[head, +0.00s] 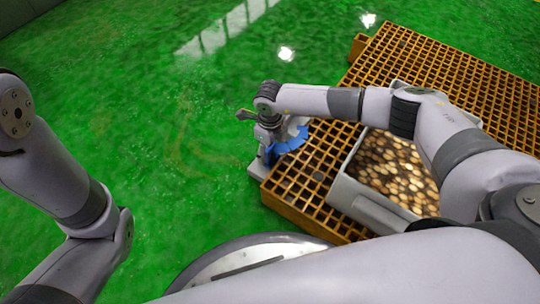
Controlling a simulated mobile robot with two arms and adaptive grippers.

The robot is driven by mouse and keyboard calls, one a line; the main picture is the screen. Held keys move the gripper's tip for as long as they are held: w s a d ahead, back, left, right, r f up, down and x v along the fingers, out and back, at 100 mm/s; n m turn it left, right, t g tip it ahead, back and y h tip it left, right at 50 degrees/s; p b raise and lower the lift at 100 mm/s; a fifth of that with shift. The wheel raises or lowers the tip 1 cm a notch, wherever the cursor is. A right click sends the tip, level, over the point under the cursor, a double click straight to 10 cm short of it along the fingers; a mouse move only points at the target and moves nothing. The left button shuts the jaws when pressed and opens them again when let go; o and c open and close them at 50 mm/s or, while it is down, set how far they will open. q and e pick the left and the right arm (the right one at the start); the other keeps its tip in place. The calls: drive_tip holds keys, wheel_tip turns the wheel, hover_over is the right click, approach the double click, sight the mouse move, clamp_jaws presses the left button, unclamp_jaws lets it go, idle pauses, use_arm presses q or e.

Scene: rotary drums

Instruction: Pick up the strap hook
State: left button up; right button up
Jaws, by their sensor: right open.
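My right gripper (267,136) points down near the left corner of the yellow grating platform, at the end of the arm that reaches in from the right. It is open. A blue piece (288,143) with a pale, rounded part beside it lies right next to the gripper at the platform edge. I cannot tell whether the gripper touches it. I cannot make out the strap hook clearly; the gripper and wrist cover part of this spot. My left arm shows at the left, but its gripper is out of view.
The yellow grating platform (388,62) runs to the upper right. A grey bin (372,205) filled with brown and cream rounded pieces stands on it, under my right arm. The green floor (150,120) is clear.

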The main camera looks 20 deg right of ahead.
drive_tip(key=shift+c, duration=0.5)
drive_tip(key=c, duration=1.3)
drive_tip(key=shift+r, duration=0.1)
